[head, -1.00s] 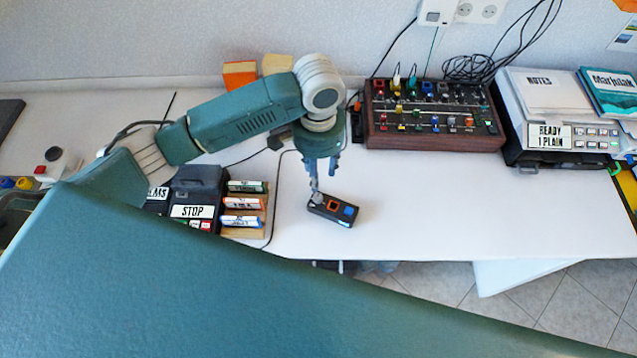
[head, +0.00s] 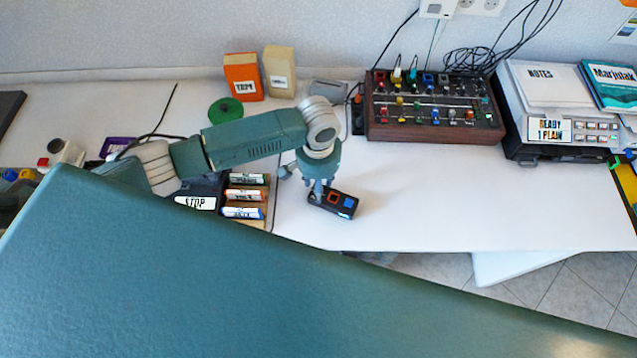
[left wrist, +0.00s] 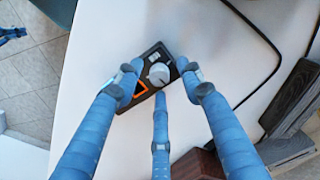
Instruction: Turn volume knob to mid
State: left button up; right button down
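A small black device (head: 340,204) with an orange-framed square and a blue square lies on the white table. It also shows in the left wrist view (left wrist: 152,52). A pale grey round knob (left wrist: 158,73) sits on its top; its pointer is too small to read. My left gripper (head: 317,195) is low over the knob end of the device. In the left wrist view its three blue fingers (left wrist: 158,80) are spread around the knob, with gaps visible at the sides. Contact with the knob cannot be told. A small blue shape, apparently my right gripper (left wrist: 12,34), shows at the far left edge.
A rack of labelled cartridges (head: 246,195) is close left of the device. A wooden-sided mixer panel (head: 435,135) stands behind, right. A black cable (left wrist: 262,35) runs near the device. An orange box (head: 243,78) and green disc (head: 225,110) are behind my arm. Table right of the device is clear.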

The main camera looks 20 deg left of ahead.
pick_arm(q)
jog(key=shift+f, duration=0.15)
grip_shut()
jog(key=shift+m+p, duration=0.4)
jog(key=shift+p, duration=0.1)
jog(key=shift+m, duration=0.3)
grip_release()
